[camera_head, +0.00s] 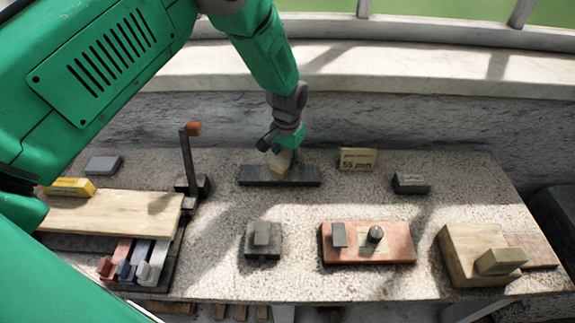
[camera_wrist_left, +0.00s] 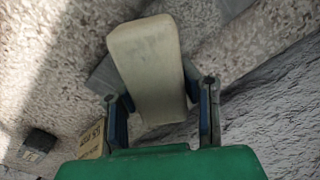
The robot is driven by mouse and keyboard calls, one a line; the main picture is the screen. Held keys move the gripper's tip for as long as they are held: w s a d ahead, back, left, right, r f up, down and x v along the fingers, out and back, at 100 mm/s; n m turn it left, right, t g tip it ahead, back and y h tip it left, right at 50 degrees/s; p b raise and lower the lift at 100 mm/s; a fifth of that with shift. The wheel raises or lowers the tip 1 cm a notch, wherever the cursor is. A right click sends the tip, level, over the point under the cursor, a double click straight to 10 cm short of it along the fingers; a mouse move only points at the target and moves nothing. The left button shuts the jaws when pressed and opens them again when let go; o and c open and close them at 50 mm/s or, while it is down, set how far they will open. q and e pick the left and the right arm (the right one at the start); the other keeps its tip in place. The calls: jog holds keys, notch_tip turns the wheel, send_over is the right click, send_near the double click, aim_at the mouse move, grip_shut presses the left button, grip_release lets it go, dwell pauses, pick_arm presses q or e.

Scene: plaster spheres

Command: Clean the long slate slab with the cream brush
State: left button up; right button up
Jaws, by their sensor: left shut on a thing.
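The long slate slab (camera_head: 304,176) is a dark grey bar lying on the speckled table toward the back, below my left arm. My left gripper (camera_head: 283,148) points down over the middle of the slab. It is shut on the cream brush (camera_head: 281,161), whose lower end is at the slab. I cannot tell whether it touches. In the left wrist view the cream brush (camera_wrist_left: 146,62) is a pale rounded block between the two fingers (camera_wrist_left: 162,108), and it hides part of the slab (camera_wrist_left: 104,75). My right gripper is not in view.
A "55 mm" sign (camera_head: 357,160) and a small dark block (camera_head: 411,184) stand right of the slab. A dark post (camera_head: 188,160) rises at its left, near a wooden board (camera_head: 110,211). A red plate (camera_head: 368,254) and wooden block (camera_head: 462,264) are in front.

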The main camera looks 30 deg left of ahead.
pick_arm(q)
jog(key=shift+w+a, duration=0.2)
jog(key=shift+w, duration=0.2)
jog(key=shift+f+b, duration=0.4)
jog(key=shift+f, duration=0.25)
jog(key=shift+w+d+b, duration=0.15)
jog(key=shift+w+b, duration=0.6)
jog(key=shift+w, duration=0.25)
jog(key=shift+s+r, duration=0.1)
jog(key=shift+s+r+p, duration=0.15)
jog(key=shift+s+p, duration=0.6)
jog(key=shift+p, duration=0.15)
jog(key=shift+s+a+p, duration=0.25)
jog(key=shift+s+p, duration=0.6)
jog(key=shift+s, duration=0.45)
jog(key=shift+f, duration=0.2)
